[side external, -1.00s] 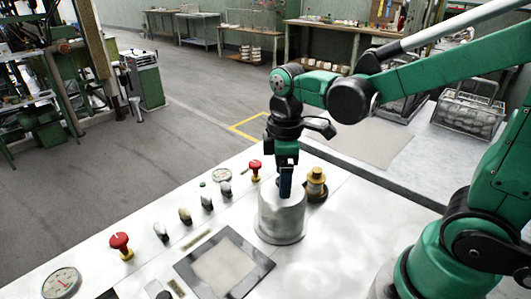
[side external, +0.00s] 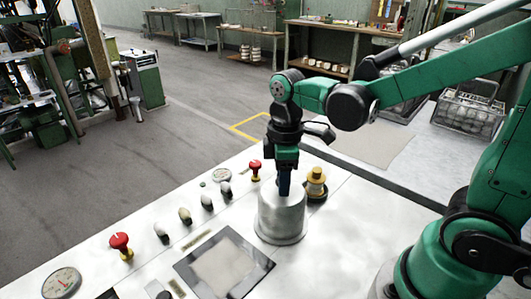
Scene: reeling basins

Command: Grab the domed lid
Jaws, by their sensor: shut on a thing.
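The domed lid (side external: 281,219) is a silver metal piece with a rounded top and a wider bottom rim. It stands upright on the white console top, right of the row of knobs. My gripper (side external: 284,190) points straight down over the top of the lid. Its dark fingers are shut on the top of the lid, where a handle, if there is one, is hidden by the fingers. The lid's bottom rim appears to rest on the console.
A brass fitting (side external: 316,184) on a dark base stands close behind the lid, to the right. A red button (side external: 255,170), several knobs and another red button (side external: 121,246) line the left edge. A dark-framed panel (side external: 224,263) lies in front.

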